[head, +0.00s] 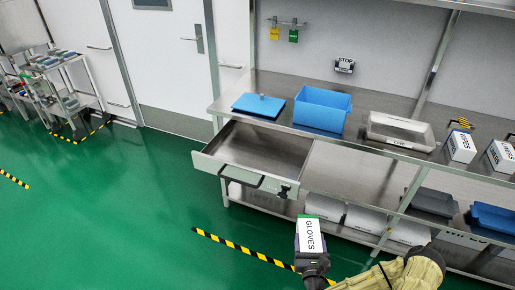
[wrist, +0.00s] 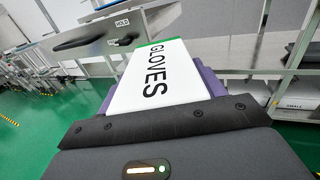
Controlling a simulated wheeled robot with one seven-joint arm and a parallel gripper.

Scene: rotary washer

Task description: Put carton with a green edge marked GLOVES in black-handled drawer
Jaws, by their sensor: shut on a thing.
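The white carton (head: 310,236) has a green edge and the word GLOVES on it. It also fills the middle of the wrist view (wrist: 160,78). My gripper (head: 309,252) is shut on the carton, with purple finger parts showing at both sides in the wrist view. The drawer (head: 243,168) stands pulled out from the bench, and its inside looks empty. Its black handle (wrist: 86,38) is on the front panel, seen at the upper left in the wrist view. The carton is held in front of and to the right of the drawer in the head view.
On the bench top stand a blue lid (head: 258,105), a blue bin (head: 322,110), a grey tray (head: 400,131) and white WIPES cartons (head: 460,147). A bench leg (head: 412,187) stands right of the drawer. The green floor (head: 110,210) at left is clear.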

